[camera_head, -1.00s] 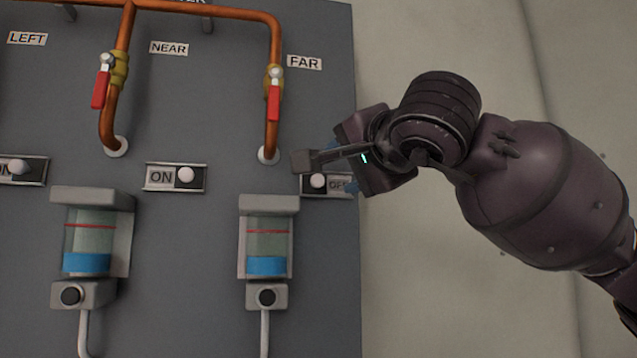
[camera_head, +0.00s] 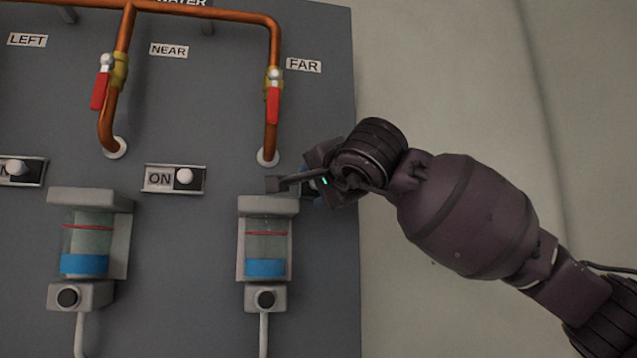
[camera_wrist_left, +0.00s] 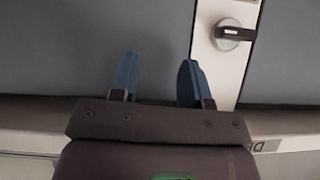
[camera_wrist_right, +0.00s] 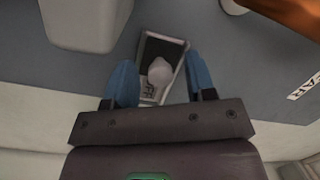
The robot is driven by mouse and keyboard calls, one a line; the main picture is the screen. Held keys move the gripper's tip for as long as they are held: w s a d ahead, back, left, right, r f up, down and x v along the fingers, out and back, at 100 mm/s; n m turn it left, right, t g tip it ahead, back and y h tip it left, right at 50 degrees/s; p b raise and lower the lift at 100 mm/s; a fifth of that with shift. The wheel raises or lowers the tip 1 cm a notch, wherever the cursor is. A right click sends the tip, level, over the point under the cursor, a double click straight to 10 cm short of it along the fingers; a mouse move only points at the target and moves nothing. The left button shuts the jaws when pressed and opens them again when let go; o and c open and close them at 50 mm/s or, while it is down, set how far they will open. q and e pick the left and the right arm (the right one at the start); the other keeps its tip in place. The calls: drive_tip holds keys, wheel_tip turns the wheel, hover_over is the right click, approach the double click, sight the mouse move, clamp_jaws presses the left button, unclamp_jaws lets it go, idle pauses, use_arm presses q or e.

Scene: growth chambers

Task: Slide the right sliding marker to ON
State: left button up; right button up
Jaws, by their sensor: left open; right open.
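The right sliding marker shows in the right wrist view as a white knob (camera_wrist_right: 160,71) on a small plate with a dark slot (camera_wrist_right: 160,47). An OFF label shows on the gripper side of the knob. My right gripper (camera_wrist_right: 159,62) is open, with one blue finger on each side of the knob; contact cannot be told. In the head view my right gripper (camera_head: 290,184) is in front of this marker and hides it. My left gripper (camera_wrist_left: 157,72) is open and empty in the left wrist view, out of the head view.
The middle marker (camera_head: 184,176) shows ON, and another marker (camera_head: 15,168) is at the left edge. A grey-capped cylinder holder (camera_head: 268,205) is just below my right gripper. A copper pipe with a red valve handle (camera_head: 273,105) is above.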

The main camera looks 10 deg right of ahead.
clamp_jaws()
drive_tip(key=d, duration=0.4)
drive_tip(key=shift+d, duration=0.4)
drive_tip(key=shift+c, duration=1.6)
unclamp_jaws()
drive_tip(key=shift+d, duration=0.1)
drive_tip(key=o, duration=0.3)
drive_tip(key=shift+d, duration=0.15)
drive_tip(key=shift+s, duration=0.1)
